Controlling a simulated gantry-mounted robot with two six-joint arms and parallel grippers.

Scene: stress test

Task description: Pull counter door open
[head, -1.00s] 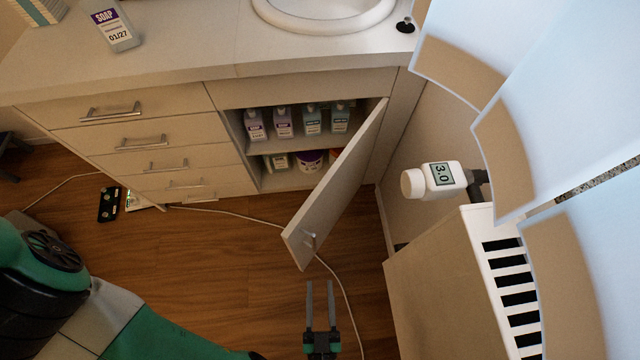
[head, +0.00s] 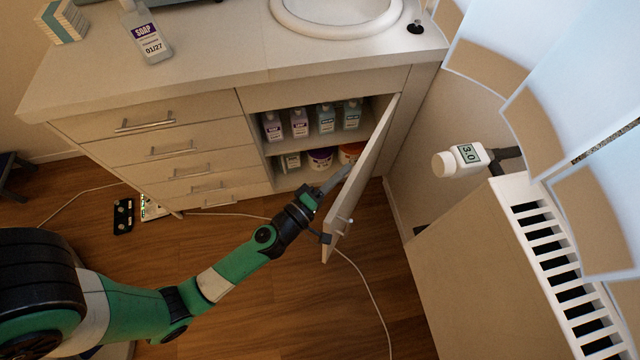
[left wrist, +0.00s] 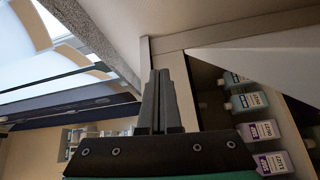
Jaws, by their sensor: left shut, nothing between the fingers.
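The counter door (head: 372,160) stands ajar at the right of the counter in the head view, swung out toward the radiator side. Its bar handle (head: 344,221) is on the outer face near the free edge. My left gripper (head: 342,177) is at the inner side of the door, between it and the open cabinet. Its fingers are together and empty. In the left wrist view the shut fingers (left wrist: 160,88) point up the middle, with cabinet bottles at right. Whether they touch the door I cannot tell. My right gripper is out of view.
The open cabinet holds several soap bottles (head: 300,123) and tubs (head: 320,159). A white radiator (head: 540,255) with a valve (head: 462,160) stands to the right. A cable (head: 371,292) crosses the floor. A drawer stack (head: 175,160) is left of the cabinet.

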